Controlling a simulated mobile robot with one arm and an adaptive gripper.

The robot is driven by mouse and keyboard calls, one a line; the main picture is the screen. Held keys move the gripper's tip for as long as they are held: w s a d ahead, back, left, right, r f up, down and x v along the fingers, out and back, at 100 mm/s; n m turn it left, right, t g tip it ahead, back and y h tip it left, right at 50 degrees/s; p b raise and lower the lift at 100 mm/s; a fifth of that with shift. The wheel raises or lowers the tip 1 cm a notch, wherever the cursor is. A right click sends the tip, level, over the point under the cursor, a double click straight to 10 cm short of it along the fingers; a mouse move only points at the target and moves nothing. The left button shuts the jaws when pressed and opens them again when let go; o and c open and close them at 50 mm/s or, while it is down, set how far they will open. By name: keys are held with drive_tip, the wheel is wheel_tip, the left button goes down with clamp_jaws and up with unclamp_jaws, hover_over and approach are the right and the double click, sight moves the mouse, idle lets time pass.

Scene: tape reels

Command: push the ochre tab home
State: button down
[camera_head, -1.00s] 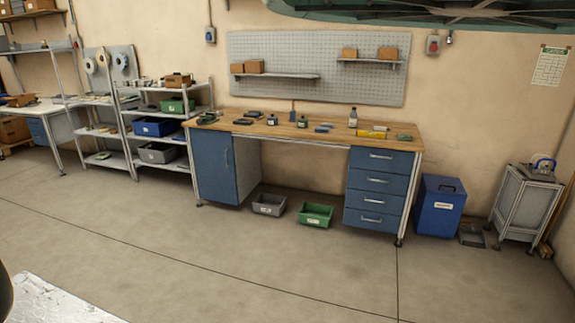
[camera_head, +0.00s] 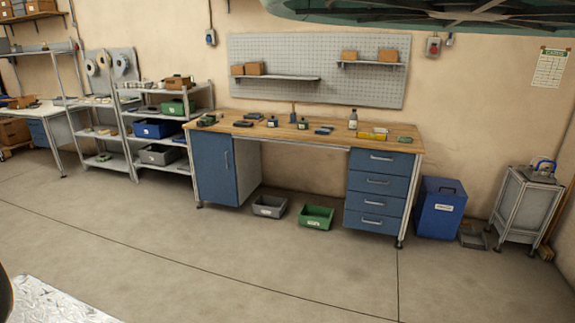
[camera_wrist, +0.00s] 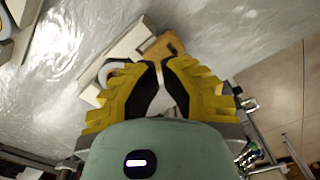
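The ochre tab (camera_wrist: 164,44) shows in the wrist view just ahead of the fingertips, at the end of a pale bar-shaped piece (camera_wrist: 123,46). My gripper (camera_wrist: 160,66) has yellow fingers with dark inner pads. Its fingertips are drawn together, with only a thin gap visible, and nothing shows held between them. The tips are close to the tab; I cannot tell whether they touch it. A round, pale reel-like part (camera_wrist: 108,72) is partly hidden behind the left finger. The head view shows neither the tab nor my gripper.
Crumpled, shiny sheeting (camera_wrist: 230,30) surrounds the pale piece. In the head view, a workbench (camera_head: 290,130) stands across the room, with grey (camera_head: 268,206) and green (camera_head: 316,217) bins on the floor below it. The floor before it is clear.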

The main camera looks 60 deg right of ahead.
drive_tip(key=shift+f+b, duration=1.5)
drive_tip(key=shift+f, duration=0.1)
idle(2.1)
drive_tip(key=shift+r, duration=0.1)
drive_tip(key=shift+r+p, duration=1.8)
drive_tip(key=shift+r, duration=1.65)
